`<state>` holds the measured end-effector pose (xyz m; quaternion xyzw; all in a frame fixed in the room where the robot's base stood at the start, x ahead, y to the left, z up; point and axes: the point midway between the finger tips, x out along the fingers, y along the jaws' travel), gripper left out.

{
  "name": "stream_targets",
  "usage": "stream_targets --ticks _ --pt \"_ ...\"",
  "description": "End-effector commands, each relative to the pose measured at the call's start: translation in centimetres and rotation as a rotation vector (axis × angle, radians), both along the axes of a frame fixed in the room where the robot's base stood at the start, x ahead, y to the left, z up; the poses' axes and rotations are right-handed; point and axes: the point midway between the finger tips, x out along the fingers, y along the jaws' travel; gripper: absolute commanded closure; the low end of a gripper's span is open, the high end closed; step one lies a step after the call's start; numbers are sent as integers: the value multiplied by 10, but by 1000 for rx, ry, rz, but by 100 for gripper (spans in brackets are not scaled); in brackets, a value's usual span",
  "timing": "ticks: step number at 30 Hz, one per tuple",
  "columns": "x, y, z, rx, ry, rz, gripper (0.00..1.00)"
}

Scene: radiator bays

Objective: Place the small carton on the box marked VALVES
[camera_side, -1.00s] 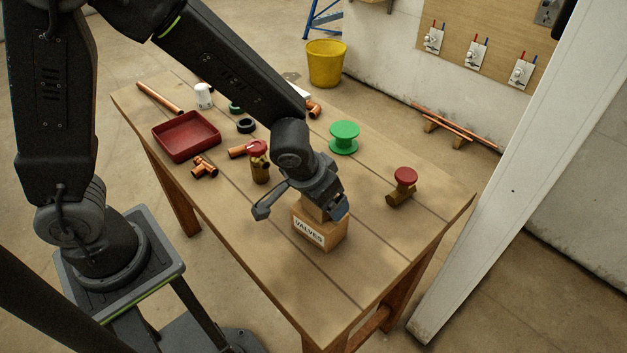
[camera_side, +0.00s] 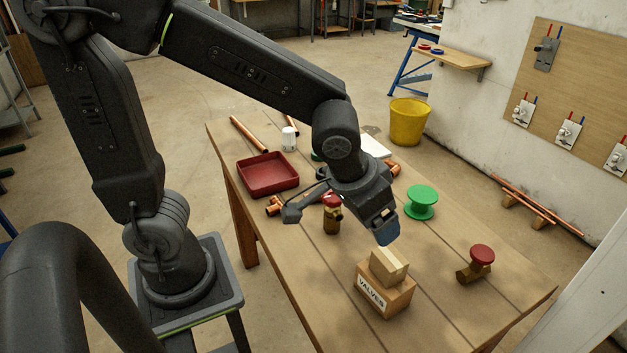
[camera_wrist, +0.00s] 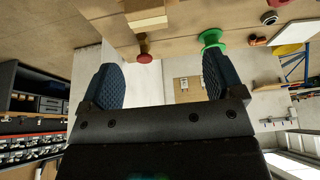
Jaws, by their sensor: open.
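The small carton (camera_side: 388,266) rests on top of the box marked VALVES (camera_side: 385,296) in the side view, turned a little relative to it. The box stands on the wooden table with its white label facing the front left. My gripper (camera_side: 387,236) is above the carton, apart from it, open and empty. In the wrist view the two blue-padded fingers (camera_wrist: 161,83) are spread with nothing between them. The carton and box show at the top edge of that view, where I cannot tell them clearly apart.
A red-topped valve (camera_side: 332,213) stands left of the gripper. A green spool (camera_side: 422,202) is behind. A red tray (camera_side: 268,175) and copper fittings lie farther left. The table front is clear.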

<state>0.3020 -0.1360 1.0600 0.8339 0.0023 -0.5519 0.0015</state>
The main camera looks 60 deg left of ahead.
Motion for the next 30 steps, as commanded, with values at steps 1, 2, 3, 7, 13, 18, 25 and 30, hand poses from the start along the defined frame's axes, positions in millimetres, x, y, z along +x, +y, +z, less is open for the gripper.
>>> stream_targets --ticks 1,2,3,7,13,18,25,30 --pt "-7 14 12 -4 -15 13 13" --pt "-12 22 18 -5 -21 16 13" --pt "-20 32 27 -5 -28 20 13" --pt "-50 62 47 -5 -51 22 13" --pt "-87 84 60 -3 -81 8 13" --pt "-98 88 62 -1 -90 -4 13" --pt "-99 88 62 0 -89 -7 13" --pt "-98 88 62 0 -89 -6 13"
